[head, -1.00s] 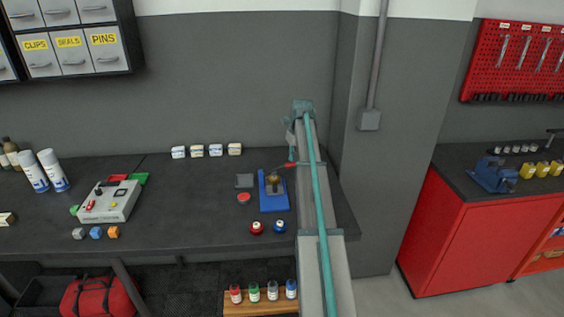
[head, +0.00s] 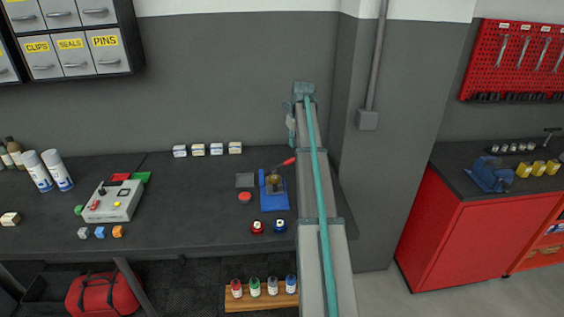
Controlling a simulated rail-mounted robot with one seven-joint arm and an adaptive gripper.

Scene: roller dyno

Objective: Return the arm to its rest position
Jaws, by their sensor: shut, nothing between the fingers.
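My arm (head: 322,200) reaches from the bottom of the head view up over the right end of the dark workbench. Its far end (head: 303,90) stands high in front of the grey wall. My gripper (head: 291,138) hangs below that end, at the left edge of the arm, small and partly hidden. It is shut and empty, above the red lever (head: 289,161) of a blue fixture (head: 274,198). A gap shows between gripper and lever.
A grey control box (head: 112,202) stands on the workbench (head: 190,225) at left. Red and blue round-bodied items (head: 257,227) sit near the front edge. A wall pillar (head: 405,130) and red cabinet (head: 480,235) stand to the right of the arm.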

